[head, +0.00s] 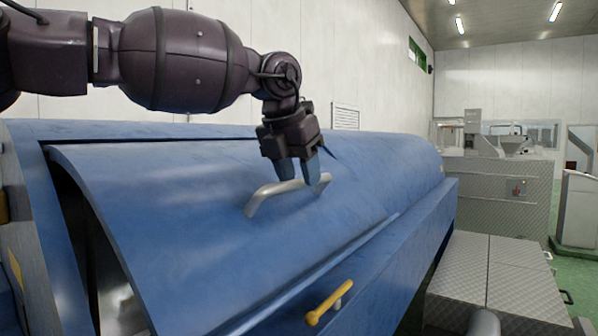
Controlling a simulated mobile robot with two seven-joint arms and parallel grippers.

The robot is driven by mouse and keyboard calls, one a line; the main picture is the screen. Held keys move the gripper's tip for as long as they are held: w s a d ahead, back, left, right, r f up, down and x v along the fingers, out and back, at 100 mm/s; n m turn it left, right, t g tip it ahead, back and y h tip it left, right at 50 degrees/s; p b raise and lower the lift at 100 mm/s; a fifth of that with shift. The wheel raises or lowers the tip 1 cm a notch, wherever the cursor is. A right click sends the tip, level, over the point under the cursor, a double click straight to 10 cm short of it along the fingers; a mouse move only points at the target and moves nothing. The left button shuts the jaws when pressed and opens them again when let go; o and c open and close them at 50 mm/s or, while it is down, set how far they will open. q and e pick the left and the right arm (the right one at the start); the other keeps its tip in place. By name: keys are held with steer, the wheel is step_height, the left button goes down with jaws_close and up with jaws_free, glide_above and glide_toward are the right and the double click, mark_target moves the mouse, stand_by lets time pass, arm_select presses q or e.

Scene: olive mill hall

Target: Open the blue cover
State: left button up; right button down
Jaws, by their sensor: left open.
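The blue cover (190,225) is a long curved panel on a blue machine. Its near left edge stands a little apart from the frame, with a dark gap showing under it. A grey bar handle (268,193) sits on its upper face. My right gripper does not show.
A yellow handle (328,303) sticks out from the machine's lower front. Grey metal plate steps (490,275) lie to the right. Other machinery (497,185) stands at the back right. Green floor shows at the far right.

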arm_select(q)
steer(key=shift+f, duration=0.2)
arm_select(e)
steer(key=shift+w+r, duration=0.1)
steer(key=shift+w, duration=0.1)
arm_select(q)
jaws_close()
steer(key=shift+r, duration=0.1)
